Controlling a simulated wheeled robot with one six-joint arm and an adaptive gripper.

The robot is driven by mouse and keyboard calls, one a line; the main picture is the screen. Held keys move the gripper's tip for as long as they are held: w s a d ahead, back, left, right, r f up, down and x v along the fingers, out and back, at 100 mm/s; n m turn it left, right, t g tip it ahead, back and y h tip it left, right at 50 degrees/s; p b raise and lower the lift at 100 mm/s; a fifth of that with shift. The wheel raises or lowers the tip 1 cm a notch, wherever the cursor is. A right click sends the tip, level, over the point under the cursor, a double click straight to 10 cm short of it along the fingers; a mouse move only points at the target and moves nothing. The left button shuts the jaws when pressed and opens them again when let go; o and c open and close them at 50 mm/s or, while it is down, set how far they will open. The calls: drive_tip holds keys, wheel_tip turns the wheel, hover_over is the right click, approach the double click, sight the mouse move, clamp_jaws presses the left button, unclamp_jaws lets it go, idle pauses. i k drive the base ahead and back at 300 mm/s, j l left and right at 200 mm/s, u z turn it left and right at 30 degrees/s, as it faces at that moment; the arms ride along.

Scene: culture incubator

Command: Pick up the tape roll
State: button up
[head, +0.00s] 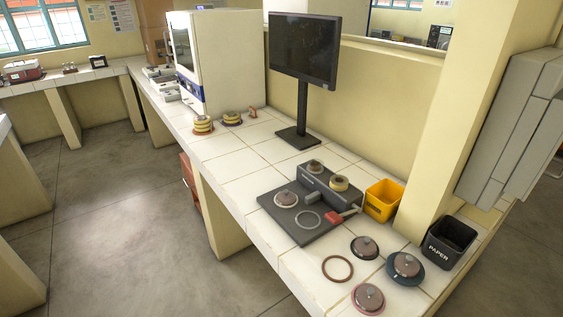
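A tan ring that looks like a tape roll (339,183) sits on the grey block-shaped device (318,190) on the tiled bench. A banded yellow and dark stack of rings (203,125) stands near the white incubator cabinet. A similar stack (231,119) is just to its right. These could also be tape rolls; I cannot tell which one the task names. My gripper is not in view.
A black monitor (304,50) stands behind the device. A yellow bin (383,200) and a black bin marked PAPER (447,243) are at the right. Several lidded discs and a brown ring (337,269) lie in front. Bench between monitor and device is clear.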

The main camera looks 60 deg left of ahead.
sight(339, 182)
drive_tip(key=u, duration=1.45)
